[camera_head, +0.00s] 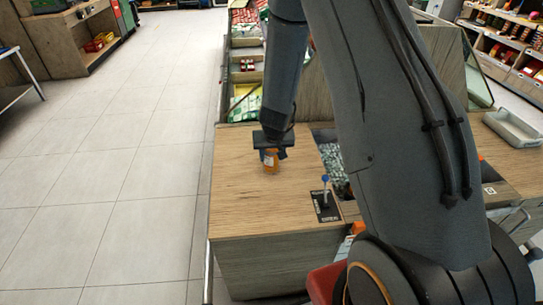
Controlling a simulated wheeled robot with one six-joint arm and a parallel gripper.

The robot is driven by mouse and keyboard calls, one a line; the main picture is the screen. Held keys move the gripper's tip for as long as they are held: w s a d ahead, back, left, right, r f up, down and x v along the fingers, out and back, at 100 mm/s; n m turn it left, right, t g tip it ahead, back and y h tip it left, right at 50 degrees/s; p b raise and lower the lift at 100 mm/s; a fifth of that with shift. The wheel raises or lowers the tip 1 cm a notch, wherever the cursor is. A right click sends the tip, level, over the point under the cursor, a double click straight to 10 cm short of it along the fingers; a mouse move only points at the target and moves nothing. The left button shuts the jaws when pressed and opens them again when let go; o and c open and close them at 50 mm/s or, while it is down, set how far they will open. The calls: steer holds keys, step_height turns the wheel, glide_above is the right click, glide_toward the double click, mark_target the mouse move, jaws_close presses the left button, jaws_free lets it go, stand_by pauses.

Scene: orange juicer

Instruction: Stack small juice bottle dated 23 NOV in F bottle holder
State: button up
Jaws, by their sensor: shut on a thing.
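My gripper (271,153) is over the wooden counter (235,205) and is shut on a small orange bottle (271,165). The bottle looks upright, at or just above the counter top; I cannot tell whether it touches. Its date is too small to read. I cannot make out a bottle holder marked F. My arm hides part of the counter to the right.
A grey tray (512,128) is at far right. The counter's left side is clear.

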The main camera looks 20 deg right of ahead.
steer(key=o, duration=1.3)
